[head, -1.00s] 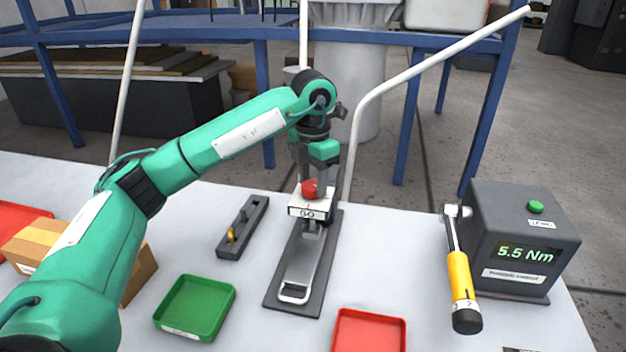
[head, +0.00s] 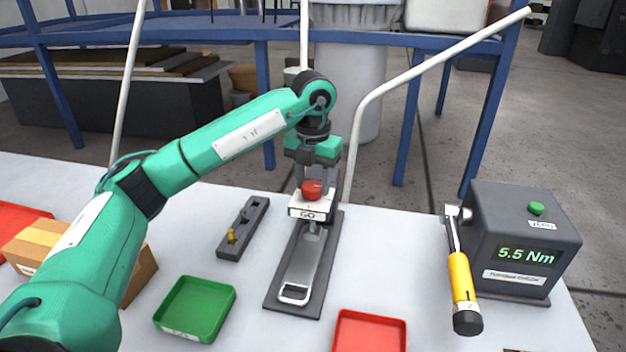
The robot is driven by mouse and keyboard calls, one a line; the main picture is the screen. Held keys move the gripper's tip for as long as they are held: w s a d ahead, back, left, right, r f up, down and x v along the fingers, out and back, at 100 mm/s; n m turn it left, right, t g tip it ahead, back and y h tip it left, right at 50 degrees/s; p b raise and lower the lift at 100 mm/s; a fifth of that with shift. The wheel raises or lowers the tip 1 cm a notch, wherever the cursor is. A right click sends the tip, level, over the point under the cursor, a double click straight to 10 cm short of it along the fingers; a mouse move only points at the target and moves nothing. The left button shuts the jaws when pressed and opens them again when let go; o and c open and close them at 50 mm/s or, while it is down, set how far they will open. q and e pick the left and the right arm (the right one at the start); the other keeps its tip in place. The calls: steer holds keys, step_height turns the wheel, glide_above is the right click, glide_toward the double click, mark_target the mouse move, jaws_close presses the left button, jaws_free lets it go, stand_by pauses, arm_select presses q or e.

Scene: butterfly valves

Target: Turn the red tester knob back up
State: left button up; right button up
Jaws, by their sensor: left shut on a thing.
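The red tester knob (head: 313,189) sits on top of a white block marked "GO" (head: 309,212). The block is at the far end of a dark tester base (head: 275,291) with a silver lever plate (head: 305,272). My left gripper (head: 314,184) comes down from above and is shut on the red knob, with a finger on each side of it. The knob's front stays visible between the fingers. My right gripper is not in view.
A green tray (head: 195,308) and a red tray (head: 369,332) lie in front. A dark fixture (head: 243,228) stands left of the tester. A torque wrench (head: 461,280) leans by the grey box reading 5.5 Nm (head: 525,240). A cardboard box (head: 140,275) is behind my left arm.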

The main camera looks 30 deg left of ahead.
mark_target(313, 184)
arm_select(q)
steer(key=shift+r, duration=0.1)
steer(key=o, duration=0.8)
steer(key=shift+o, duration=0.8)
steer(key=shift+r, duration=0.25)
step_height(313, 184, up, 5)
steer(key=shift+r, duration=0.15)
step_height(313, 184, up, 8)
steer(key=shift+p, duration=0.45)
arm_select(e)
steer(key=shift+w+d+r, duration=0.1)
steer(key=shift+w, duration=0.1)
